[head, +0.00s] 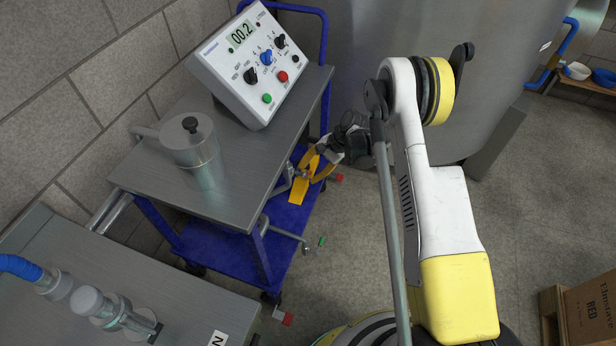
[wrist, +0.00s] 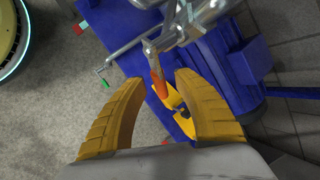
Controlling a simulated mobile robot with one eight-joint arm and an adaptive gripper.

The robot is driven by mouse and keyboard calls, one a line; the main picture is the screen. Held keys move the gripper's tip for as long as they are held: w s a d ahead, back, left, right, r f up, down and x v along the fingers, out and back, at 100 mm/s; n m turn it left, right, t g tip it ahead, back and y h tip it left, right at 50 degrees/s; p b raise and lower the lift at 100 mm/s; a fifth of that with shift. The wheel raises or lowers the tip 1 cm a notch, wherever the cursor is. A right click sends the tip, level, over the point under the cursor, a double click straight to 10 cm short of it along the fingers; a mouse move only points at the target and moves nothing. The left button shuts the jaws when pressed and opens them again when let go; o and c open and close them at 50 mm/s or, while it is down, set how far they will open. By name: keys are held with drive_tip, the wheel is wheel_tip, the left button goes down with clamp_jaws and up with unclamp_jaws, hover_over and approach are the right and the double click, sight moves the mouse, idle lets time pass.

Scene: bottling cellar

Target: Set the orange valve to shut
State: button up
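The orange valve handle (wrist: 160,86) is a short orange lever on a metal pipe assembly (wrist: 188,22) at the trolley's side. In the wrist view it points down the picture, its end in the gap between my fingertips. My gripper (wrist: 160,80) is open, with one curved yellow finger on each side of the handle. I see no clear contact. In the head view my gripper (head: 318,164) is beside the trolley, below its top; the handle there is small and hard to tell from my fingers.
A blue trolley (head: 236,236) carries a control box (head: 225,75) and a metal jug (head: 200,165). A yellow item (wrist: 176,108) shows beyond the handle, over the blue lower shelf. A green-tipped lever (wrist: 105,83) sticks out to the left. A steel tank (head: 360,60) stands behind.

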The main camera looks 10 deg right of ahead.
drive_tip(key=shift+a+f, duration=0.25)
drive_tip(key=shift+f, duration=0.15)
drive_tip(key=shift+c, duration=0.4)
clamp_jaws()
